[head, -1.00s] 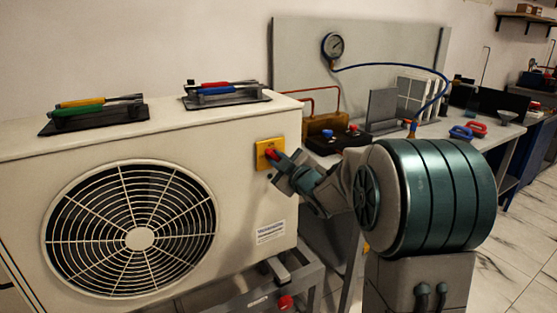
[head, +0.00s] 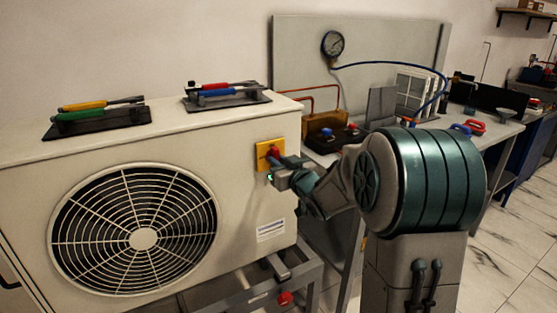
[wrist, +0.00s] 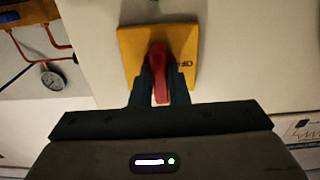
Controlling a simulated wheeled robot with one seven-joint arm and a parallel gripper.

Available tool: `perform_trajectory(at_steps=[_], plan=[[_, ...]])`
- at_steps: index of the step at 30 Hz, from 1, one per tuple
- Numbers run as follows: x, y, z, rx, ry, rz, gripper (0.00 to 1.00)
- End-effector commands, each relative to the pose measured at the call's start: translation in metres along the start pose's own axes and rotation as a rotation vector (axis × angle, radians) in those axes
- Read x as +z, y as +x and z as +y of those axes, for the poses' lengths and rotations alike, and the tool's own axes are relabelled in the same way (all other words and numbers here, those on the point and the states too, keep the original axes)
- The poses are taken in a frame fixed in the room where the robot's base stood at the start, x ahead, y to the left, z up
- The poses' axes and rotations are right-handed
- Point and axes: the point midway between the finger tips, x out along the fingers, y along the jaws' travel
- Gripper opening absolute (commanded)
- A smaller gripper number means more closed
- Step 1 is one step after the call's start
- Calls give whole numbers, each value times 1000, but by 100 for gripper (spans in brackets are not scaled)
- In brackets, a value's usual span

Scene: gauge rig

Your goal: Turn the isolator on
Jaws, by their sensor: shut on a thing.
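The isolator is a yellow plate (head: 264,148) with a red handle (head: 274,152) on the right part of the unit's front. In the wrist view the plate (wrist: 184,44) is in the upper middle, with partly readable dark letters right of the red handle (wrist: 159,62). My gripper (head: 279,161) is at the handle; in the wrist view its dark fingers (wrist: 160,82) stand on both sides of the handle and are shut on it. In the head view the fingers partly hide the handle.
The white fan unit (head: 235,215) carries two racks of coloured-handled tools (head: 98,120) on top. Right of it is a bench with a gauge (head: 332,44), a blue hose and a dark box (head: 340,138). A metal stand (head: 305,275) is below the unit.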

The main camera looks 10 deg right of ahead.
Motion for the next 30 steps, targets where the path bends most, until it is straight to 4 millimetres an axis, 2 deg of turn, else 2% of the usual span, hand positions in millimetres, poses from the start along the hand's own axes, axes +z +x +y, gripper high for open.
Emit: perform_trajectory(at_steps=[18,19,21,30], plan=[[3,-1,0,0,40,-6,0],[3,-1,0,0,40,-6,23],[3,0,0,0,39,-6,36],[1,-2,0,0,37,-2,36]])
